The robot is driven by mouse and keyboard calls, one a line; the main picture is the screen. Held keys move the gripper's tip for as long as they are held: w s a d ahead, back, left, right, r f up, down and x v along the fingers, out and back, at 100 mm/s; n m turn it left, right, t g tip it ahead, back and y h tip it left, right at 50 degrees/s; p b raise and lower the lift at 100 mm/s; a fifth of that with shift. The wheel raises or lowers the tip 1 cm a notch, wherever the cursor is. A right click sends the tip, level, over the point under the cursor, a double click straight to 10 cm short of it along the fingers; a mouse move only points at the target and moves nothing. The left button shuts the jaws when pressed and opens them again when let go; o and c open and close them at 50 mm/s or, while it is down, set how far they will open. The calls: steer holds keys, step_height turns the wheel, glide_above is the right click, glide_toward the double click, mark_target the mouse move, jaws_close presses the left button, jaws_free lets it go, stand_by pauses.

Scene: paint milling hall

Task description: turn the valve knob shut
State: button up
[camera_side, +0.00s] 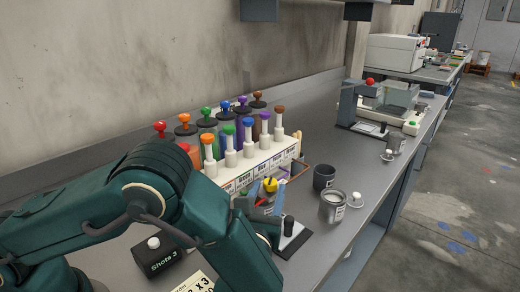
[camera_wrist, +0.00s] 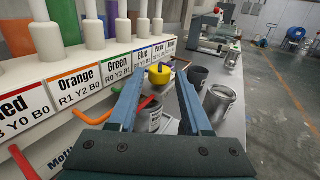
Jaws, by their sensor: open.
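A yellow knob (camera_side: 270,185), which I take for the valve knob, shows just beyond my forearm in the side view, in front of the white dispenser rack. In the wrist view the yellow knob (camera_wrist: 160,73) appears between the far ends of my two fingers. My gripper (camera_wrist: 158,82) is open, with a finger to each side of the knob in the picture and nothing held. I cannot tell whether a finger touches it. A grey labelled can (camera_wrist: 155,117) shows below the knob between the fingers. In the side view my arm hides much of the gripper.
The labelled rack (camera_side: 265,165) with several coloured bottles runs along the left of the wrist view, its coloured levers close to my left finger. A dark cup (camera_side: 324,177) and an open metal can (camera_side: 332,207) stand to the right. A black box (camera_side: 155,257) is at the front.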

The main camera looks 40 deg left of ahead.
mark_target(265, 187)
steer(key=shift+x, duration=1.65)
jaws_close()
steer(key=shift+s+m+t+h, duration=0.1)
steer(key=shift+m+t+h, duration=0.25)
steer(key=shift+h, duration=0.25)
steer(key=m+t+h, duration=0.1)
steer(key=m+h, duration=0.1)
steer(key=h, duration=0.1)
steer(key=shift+m, duration=0.35)
steer(key=shift+m+t+h, duration=0.35)
steer(key=shift+m+h, duration=0.95)
steer(key=shift+h, duration=1.1)
jaws_free()
